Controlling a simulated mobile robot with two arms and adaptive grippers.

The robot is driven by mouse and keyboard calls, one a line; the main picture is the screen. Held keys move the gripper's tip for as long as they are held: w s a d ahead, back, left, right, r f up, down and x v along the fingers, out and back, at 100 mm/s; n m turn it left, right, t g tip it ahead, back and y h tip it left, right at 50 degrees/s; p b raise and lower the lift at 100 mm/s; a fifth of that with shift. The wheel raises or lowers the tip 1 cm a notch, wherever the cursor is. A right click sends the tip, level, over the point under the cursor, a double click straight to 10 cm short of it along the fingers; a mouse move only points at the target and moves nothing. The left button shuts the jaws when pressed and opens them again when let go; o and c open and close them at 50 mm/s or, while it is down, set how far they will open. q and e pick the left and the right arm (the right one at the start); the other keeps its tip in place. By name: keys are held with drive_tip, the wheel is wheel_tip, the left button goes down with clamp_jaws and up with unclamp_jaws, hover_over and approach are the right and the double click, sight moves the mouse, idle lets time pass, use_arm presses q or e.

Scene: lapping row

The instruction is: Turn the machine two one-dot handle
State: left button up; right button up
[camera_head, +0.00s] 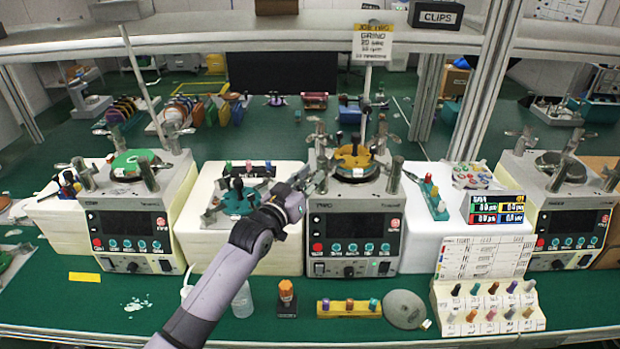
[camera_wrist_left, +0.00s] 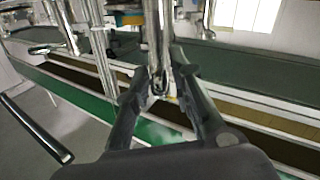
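The middle machine (camera_head: 355,222) has a label that seems to read TWO, a front panel with a red button, teal buttons and a black knob, and an ochre round plate (camera_head: 352,160) on top. Metal posts with cross handles stand around the plate; no dot marks can be made out. My left gripper (camera_head: 306,178) is at the machine's upper left edge, beside the front-left metal post (camera_head: 321,174). In the left wrist view the fingers of my left gripper (camera_wrist_left: 163,82) are apart, with a shiny metal post (camera_wrist_left: 158,35) in line between them; contact cannot be told. My right gripper is out of view.
Similar machines stand at left (camera_head: 130,225) and right (camera_head: 570,225). A bottle (camera_head: 242,300), an orange-capped container (camera_head: 287,298), a yellow block with pegs (camera_head: 349,308) and a grey disc (camera_head: 405,309) lie in front. A shelf (camera_head: 250,25) crosses above.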

use_arm(q)
clamp_jaws()
drive_tip(key=shift+a, duration=0.1)
idle(0.5)
